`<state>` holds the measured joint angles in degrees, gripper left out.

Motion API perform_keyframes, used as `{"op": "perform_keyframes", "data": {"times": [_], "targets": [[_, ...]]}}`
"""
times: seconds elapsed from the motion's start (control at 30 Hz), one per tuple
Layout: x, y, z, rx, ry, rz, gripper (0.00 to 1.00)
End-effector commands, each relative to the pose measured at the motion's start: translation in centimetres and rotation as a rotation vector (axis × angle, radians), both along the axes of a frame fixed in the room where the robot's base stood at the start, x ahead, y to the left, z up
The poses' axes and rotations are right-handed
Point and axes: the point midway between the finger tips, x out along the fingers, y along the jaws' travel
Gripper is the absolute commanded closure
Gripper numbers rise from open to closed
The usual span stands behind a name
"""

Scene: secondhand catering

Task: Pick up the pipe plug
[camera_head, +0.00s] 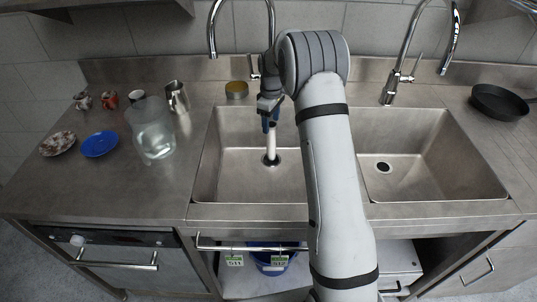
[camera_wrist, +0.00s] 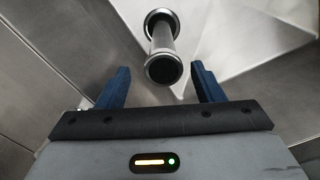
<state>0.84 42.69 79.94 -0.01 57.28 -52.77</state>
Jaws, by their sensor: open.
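The pipe plug (camera_head: 271,145) is a pale upright tube standing in the drain of the left sink basin (camera_head: 235,170). In the wrist view the pipe plug (camera_wrist: 163,50) shows as a metallic tube with a dark round open top, seen from above. My gripper (camera_head: 268,114) is over the left basin, at the top of the tube. In the wrist view the blue fingers of my gripper (camera_wrist: 160,80) are open, one on each side of the tube's near end, with gaps between. The tube's foot is at the drain.
Faucets rise behind the left basin (camera_head: 213,35) and right basin (camera_head: 392,90). A glass pitcher (camera_head: 153,135), a blue plate (camera_head: 99,144), a metal jug (camera_head: 178,98) and cups stand on the left counter.

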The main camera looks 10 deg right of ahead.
Motion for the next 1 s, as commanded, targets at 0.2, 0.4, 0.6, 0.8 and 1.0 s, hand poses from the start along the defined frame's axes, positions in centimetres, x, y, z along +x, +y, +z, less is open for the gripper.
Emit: {"op": "perform_keyframes", "data": {"times": [0.2, 0.4, 0.6, 0.8, 1.0], "targets": [[-0.2, 0.0, -2.5, -0.001, 0.004, -0.001, 0.39], [-0.5, -0.1, -5.6, 0.0, 0.005, -0.001, 0.39], [-0.4, 0.0, -7.0, 0.0, 0.001, -0.001, 0.39], [-0.4, 0.0, -7.0, 0.0, 0.001, -0.001, 0.41], [-0.4, 0.0, -7.0, 0.0, 0.001, -0.001, 0.57]]}}
